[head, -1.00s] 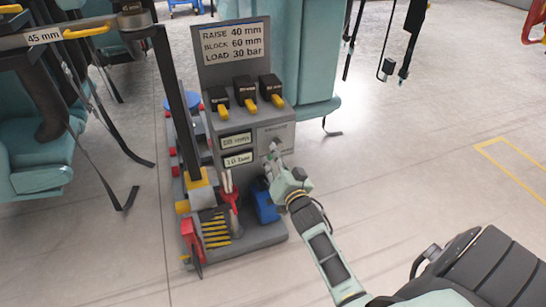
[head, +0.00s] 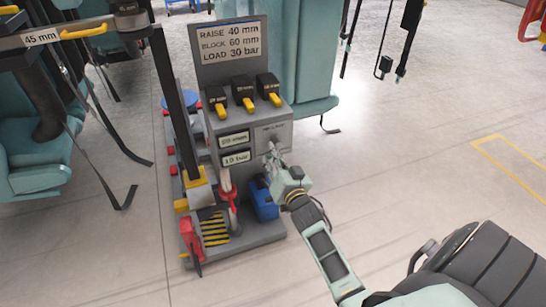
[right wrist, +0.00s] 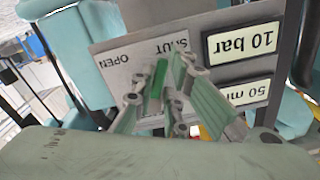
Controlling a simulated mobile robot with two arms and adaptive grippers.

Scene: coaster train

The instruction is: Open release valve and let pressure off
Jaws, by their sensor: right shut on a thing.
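The release valve has a green handle (right wrist: 158,80) on a grey plate (right wrist: 125,50) marked SHUT and OPEN, upside down in the right wrist view. My right gripper (right wrist: 160,103) is shut on this handle. In the head view my right gripper (head: 273,158) is at the right part of the front of the grey pump unit (head: 275,132), and the handle is mostly hidden there. The lower display (head: 236,157) reads 10 bar; it also shows in the right wrist view (right wrist: 244,41). The upper display (head: 234,139) is in mm. My left gripper is out of view.
Three black levers with yellow ends (head: 246,104) are on top of the unit, below a sign (head: 231,43) reading RAISE 40 mm, BLOCK 60 mm, LOAD 30 bar. A red-handled tool (head: 227,195) and a blue block (head: 263,203) are low down. Teal seats stand behind and left.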

